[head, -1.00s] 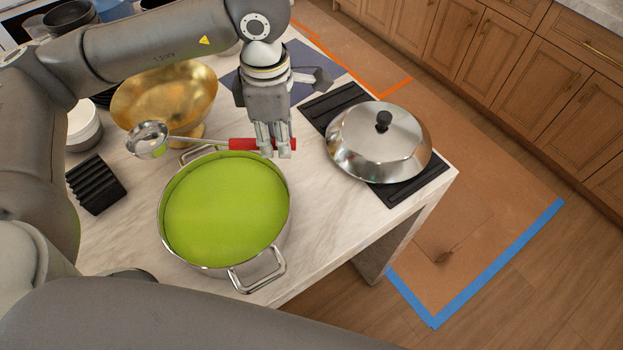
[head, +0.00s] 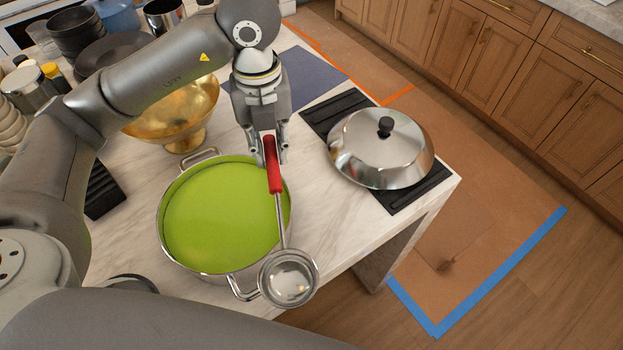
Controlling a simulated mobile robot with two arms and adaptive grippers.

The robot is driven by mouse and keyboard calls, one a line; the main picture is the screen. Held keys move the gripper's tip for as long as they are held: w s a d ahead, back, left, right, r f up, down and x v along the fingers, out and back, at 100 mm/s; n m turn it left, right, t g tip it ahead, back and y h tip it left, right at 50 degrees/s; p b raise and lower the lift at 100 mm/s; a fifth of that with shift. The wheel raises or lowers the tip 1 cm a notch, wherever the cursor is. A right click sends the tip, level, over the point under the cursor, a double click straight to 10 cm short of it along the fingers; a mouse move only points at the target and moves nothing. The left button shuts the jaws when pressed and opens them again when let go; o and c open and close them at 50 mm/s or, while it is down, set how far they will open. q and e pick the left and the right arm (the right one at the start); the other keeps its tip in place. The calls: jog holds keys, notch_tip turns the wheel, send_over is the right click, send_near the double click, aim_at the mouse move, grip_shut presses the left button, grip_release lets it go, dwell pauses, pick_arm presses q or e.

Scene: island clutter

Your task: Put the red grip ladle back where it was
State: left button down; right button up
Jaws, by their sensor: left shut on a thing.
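The ladle has a red grip (head: 273,166) and a steel bowl (head: 289,279). My left gripper (head: 270,150) is shut on the upper end of the red grip. The ladle points toward the front of the view, its bowl in front of the pot's handle near the counter's front edge. The large steel pot (head: 222,214) holds green liquid and stands on the marble counter (head: 325,222). The ladle's shaft passes over the pot's right rim; I cannot tell its height. My right gripper is not in view.
A domed steel lid (head: 381,148) rests on black slatted mats (head: 338,108) at the right. A gold bowl (head: 175,112) stands behind the pot. Dark pans (head: 78,34) and jars crowd the back left. A black ribbed rack (head: 104,192) is left of the pot.

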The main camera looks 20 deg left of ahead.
pick_arm(q)
jog(key=w+f+p, duration=0.4)
jog(key=w, duration=0.5)
jog(key=p, duration=0.1)
send_over(303, 149)
jog(key=f, duration=0.5)
jog(key=shift+s, duration=0.3)
jog(key=shift+w+f, duration=0.25)
jog(key=shift+f, duration=0.1)
notch_tip(303, 149, down, 3)
jog(key=shift+w+r+p, duration=0.1)
jog(key=shift+p, duration=1.05)
jog(key=shift+f, duration=0.3)
